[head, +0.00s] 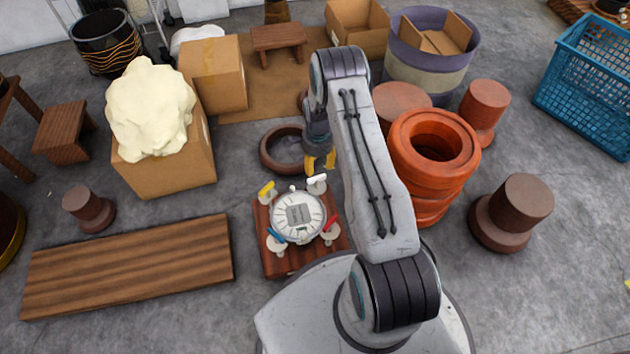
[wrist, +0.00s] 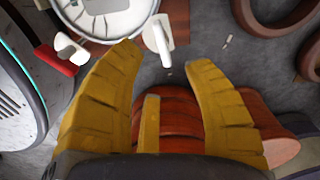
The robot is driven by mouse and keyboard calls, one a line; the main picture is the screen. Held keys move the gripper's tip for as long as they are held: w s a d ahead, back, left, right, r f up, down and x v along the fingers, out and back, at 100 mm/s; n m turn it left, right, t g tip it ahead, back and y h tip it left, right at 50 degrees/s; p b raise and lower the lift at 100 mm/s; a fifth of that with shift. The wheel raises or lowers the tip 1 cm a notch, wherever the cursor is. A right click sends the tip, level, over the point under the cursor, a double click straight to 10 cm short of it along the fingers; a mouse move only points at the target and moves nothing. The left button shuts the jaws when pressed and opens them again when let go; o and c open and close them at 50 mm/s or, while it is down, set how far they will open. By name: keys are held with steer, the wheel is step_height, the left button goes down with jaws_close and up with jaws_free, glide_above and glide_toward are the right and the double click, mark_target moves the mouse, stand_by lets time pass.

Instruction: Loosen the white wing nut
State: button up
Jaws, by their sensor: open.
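The white wing nut (head: 317,182) sits at the upper right rim of a round white drum head (head: 298,217). In the wrist view the white wing nut (wrist: 158,36) shows just beyond the fingertips, between their lines. A yellow wing nut (head: 267,190), a blue one (head: 276,236) and a red one (head: 331,226) sit around the same rim. The drum stands on a reddish wooden base (head: 283,264). My gripper (head: 320,165) has yellow fingers, open and empty, just above and behind the white wing nut. In the wrist view the fingers (wrist: 168,58) are apart, touching nothing I can make out.
A dark ring (head: 283,150) lies behind the drum. Stacked orange rings (head: 432,155) stand right of my arm. A wooden plank (head: 128,266) lies to the left, and a cardboard box (head: 172,168) with a cream lump stands behind it. Grey floor between is clear.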

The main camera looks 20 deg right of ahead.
mark_target(318, 178)
steer(key=shift+f+b, duration=1.4)
steer(key=shift+f, duration=2.35)
steer(key=shift+o, duration=0.2)
jaws_close()
